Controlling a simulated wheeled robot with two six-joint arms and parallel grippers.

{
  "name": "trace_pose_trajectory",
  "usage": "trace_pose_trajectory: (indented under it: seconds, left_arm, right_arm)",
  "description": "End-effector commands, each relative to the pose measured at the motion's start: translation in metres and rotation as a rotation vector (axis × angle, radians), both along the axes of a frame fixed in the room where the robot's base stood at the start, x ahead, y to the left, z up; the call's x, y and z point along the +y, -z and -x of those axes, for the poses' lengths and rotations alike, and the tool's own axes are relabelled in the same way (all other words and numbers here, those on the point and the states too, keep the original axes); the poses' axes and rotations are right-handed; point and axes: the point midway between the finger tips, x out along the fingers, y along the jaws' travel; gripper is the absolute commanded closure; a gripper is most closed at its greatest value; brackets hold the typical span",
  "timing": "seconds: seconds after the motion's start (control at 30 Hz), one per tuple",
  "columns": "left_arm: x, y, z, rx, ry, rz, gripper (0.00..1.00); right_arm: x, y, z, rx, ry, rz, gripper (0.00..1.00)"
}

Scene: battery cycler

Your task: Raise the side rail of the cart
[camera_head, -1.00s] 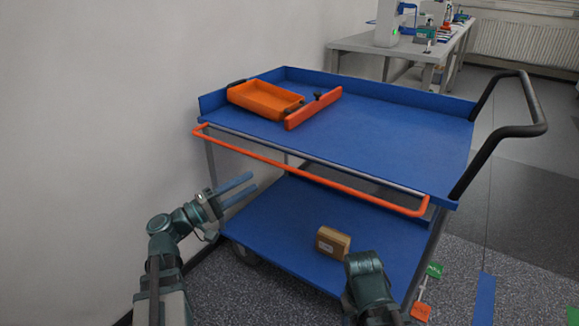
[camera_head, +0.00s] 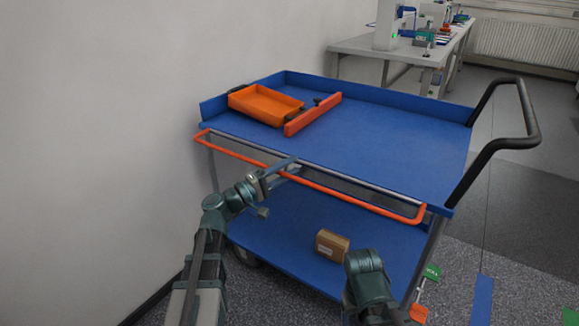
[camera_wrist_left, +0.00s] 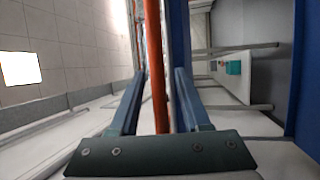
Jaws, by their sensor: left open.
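The cart's side rail (camera_head: 360,201) is an orange bar along the near long side of the blue cart (camera_head: 390,140). It hangs slightly below the edge of the top deck. My left gripper (camera_head: 294,166) is at this rail, left of its middle. In the left wrist view the rail (camera_wrist_left: 156,70) runs lengthwise between the two open fingers, with a visible gap on each side. The gripper is not closed on it. Part of my right arm shows low in the head view; its gripper is out of sight.
An orange tray (camera_head: 264,104) and an orange-red bar (camera_head: 313,114) lie on the top deck. A small brown box (camera_head: 332,245) sits on the lower shelf. The black push handle (camera_head: 515,142) is at the right end. A white wall stands close on the left.

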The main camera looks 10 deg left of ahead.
Motion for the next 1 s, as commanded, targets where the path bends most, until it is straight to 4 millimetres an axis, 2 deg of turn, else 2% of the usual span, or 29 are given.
trace_pose_trajectory:
  seconds: [0.27, 0.53, 1.0]
  left_arm:
    - [-0.0010, -0.0001, -0.0007, 0.000, 0.000, 0.000, 0.53]
    - [-0.0007, -0.0001, -0.0006, 0.000, 0.000, 0.000, 1.00]
    - [-0.0007, 0.0002, -0.0005, 0.000, 0.000, -0.001, 1.00]
  right_arm:
    - [0.0000, -0.0001, 0.0000, 0.000, 0.000, 0.000, 0.31]
    - [0.0000, -0.0001, 0.0000, 0.000, 0.000, 0.000, 0.31]
    - [0.0000, 0.0000, 0.0000, 0.000, 0.000, 0.000, 0.31]
